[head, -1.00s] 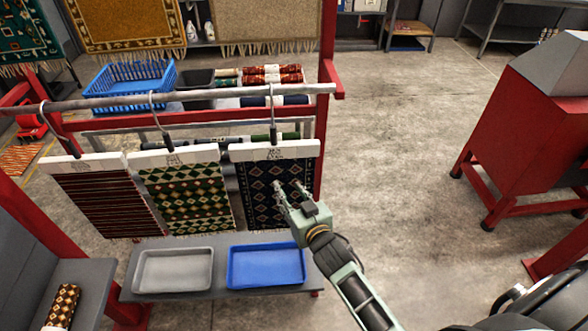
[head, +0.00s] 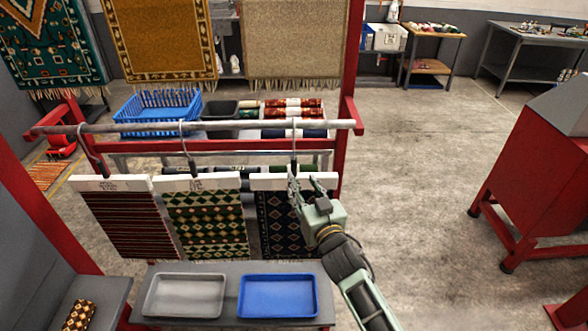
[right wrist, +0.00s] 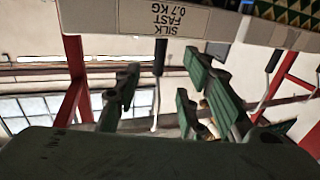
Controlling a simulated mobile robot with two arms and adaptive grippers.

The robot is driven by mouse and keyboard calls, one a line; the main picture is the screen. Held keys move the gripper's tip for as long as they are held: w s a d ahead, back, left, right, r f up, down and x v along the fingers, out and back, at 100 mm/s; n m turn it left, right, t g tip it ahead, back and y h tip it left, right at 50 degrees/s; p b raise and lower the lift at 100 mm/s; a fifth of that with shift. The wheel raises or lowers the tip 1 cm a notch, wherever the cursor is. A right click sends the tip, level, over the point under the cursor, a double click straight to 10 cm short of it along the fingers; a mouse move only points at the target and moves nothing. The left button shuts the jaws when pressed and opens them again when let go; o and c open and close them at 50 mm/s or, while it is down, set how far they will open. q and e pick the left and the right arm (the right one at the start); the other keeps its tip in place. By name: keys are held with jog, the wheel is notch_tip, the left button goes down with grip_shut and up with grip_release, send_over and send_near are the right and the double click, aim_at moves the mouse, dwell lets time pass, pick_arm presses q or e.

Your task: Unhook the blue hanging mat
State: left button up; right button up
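The blue hanging mat (head: 275,222), dark navy with small diamonds, hangs at the right end of the rail (head: 235,127). Its white hanger bar (head: 268,181) has a dark-stemmed hook (head: 294,140) over the rail. My right gripper (head: 306,184) is open in front of the bar's right part, overlapping it in the head view. In the right wrist view, the fingers (right wrist: 160,88) are apart, with the hook stem (right wrist: 159,62) seen between them; I cannot tell whether they touch it. The labelled bar (right wrist: 90,22) is at the top. My left gripper is out of view.
A green mat (head: 207,225) and a striped red mat (head: 130,225) hang to the left. A grey tray (head: 186,296) and a blue tray (head: 278,296) are on the bench below. A red upright (head: 350,80) stands near the rail's right end. The floor right of it is open.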

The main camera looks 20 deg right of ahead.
aim_at(294, 158)
jog(key=shift+w+b, duration=1.5)
jog(key=shift+w, duration=2.85)
jog(key=shift+c, duration=0.5)
grip_shut()
jog(key=shift+r+p, duration=0.8)
jog(key=shift+r, duration=0.2)
jog(key=shift+w+a+r+p, duration=0.1)
jog(key=shift+a+r+p, duration=0.05)
jog(key=shift+r+p, duration=1)
jog(key=shift+r, duration=0.15)
